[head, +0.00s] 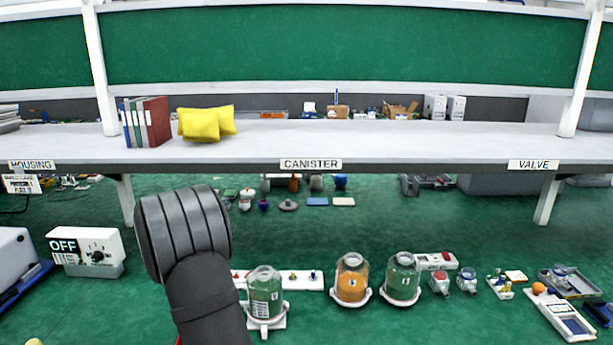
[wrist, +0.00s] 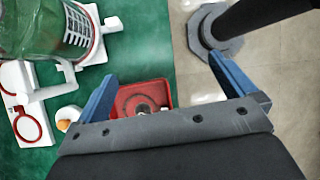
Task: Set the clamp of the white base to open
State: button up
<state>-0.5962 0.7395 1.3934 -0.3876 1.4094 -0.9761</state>
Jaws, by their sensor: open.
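In the wrist view a green-filled clear canister (wrist: 35,28) sits at the upper left in a white base (wrist: 98,45). A white bracket-like part (wrist: 40,92) reaches from it toward a white plate with a red ring; I cannot tell whether this is the clamp or how it is set. My gripper (wrist: 162,69) has two blue fingers spread wide with nothing between them. It is to the right of the base, apart from it. In the head view a green canister stands in a white base (head: 263,323) right of my arm; my gripper does not show there.
Below my fingers is a red tray (wrist: 158,88) with a dark round part, near the mat edge. A dark post with a grey foot (wrist: 212,38) stands to the right. An orange canister (head: 351,281) and another green canister (head: 402,280) stand further right.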

aim_at(264, 332)
jog(key=c, duration=1.4)
jog(key=shift+f+m+t, duration=0.15)
jog(key=shift+m+t, duration=0.15)
jog(key=shift+m, duration=0.8)
jog(key=c, duration=0.7)
jog(key=m, duration=0.1)
jog(key=m+t, duration=0.1)
jog(key=m, duration=0.3)
jog(key=shift+w+f+t, duration=0.2)
jog(key=shift+w+t, duration=0.1)
grip_shut()
jog(key=w+d+f+m+t, duration=0.1)
jog(key=f+m, duration=0.1)
jog(key=m, duration=0.2)
jog(key=w+f+m+t, duration=0.1)
jog(key=f+m, duration=0.2)
jog(key=m, duration=0.1)
jog(key=w+d+f+m+t, duration=0.1)
jog(key=w+f+m, duration=0.1)
jog(key=m, duration=0.3)
jog(key=shift+w+d+f+t+y, duration=0.1)
jog(key=shift+d+f+t+y, duration=0.25)
jog(key=shift+f, duration=0.2)
jog(key=d, duration=0.3)
jog(key=shift+w+d+f, duration=0.15)
jog(key=shift+w+f, duration=0.05)
jog(key=shift+w, duration=0.05)
jog(key=shift+d, duration=0.5)
